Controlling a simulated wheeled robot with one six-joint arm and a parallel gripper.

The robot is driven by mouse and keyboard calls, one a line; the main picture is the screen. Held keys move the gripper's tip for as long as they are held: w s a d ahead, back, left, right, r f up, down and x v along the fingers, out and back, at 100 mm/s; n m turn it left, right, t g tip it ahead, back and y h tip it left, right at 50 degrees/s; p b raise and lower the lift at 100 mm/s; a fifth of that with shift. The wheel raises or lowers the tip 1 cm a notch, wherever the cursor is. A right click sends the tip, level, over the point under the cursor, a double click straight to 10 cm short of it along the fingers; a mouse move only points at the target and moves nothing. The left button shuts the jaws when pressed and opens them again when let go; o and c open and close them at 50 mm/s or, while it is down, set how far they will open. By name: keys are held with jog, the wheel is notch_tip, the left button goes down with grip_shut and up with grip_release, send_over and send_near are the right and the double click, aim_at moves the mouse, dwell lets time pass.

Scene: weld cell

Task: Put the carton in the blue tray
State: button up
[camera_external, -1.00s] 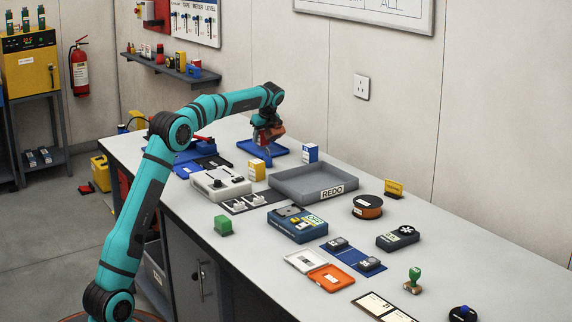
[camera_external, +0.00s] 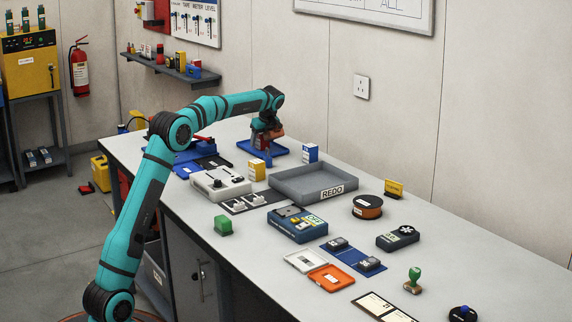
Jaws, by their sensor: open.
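The blue tray (camera_external: 281,151) lies flat at the far end of the bench. My gripper (camera_external: 265,151) points down over the tray, with its jaws open. Something dark red (camera_external: 261,142) shows at the jaws; it is too small and too covered to tell whether it is a carton or part of the gripper. A yellow and white carton (camera_external: 257,171) stands upright on the bench in front of the tray. A blue and white carton (camera_external: 310,153) stands just right of the tray. Neither of these two is in the jaws.
A grey tray labelled REDO (camera_external: 322,192) lies right of the yellow carton. A light grey control box (camera_external: 220,183) is left of it. A blue device (camera_external: 297,224), a green block (camera_external: 223,225) and a brown spool (camera_external: 367,206) stand nearer.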

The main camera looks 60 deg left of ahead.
jog(key=v, duration=1.2)
jog(key=s+d+r+n+t+h, duration=0.1)
jog(key=s+d+r+n+t, duration=0.3)
jog(key=s+d+r, duration=0.55)
jog(key=s+d+r+n+t, duration=0.4)
jog(key=s+d+r+t, duration=0.15)
jog(key=s+d, duration=0.7)
jog(key=s+d+f+n+t+h, duration=0.1)
jog(key=s+d+n+t, duration=0.1)
jog(key=s, duration=0.8)
jog(key=s+d+f+n+t+h, duration=0.1)
jog(key=s+d+f+n+t, duration=0.1)
jog(key=s+d, duration=0.4)
jog(key=s+d+f+n+t+h, duration=0.1)
jog(key=s+d+n+t, duration=0.3)
jog(key=s, duration=1.2)
jog(key=shift+f+n, duration=0.55)
jog(key=shift+n, duration=0.45)
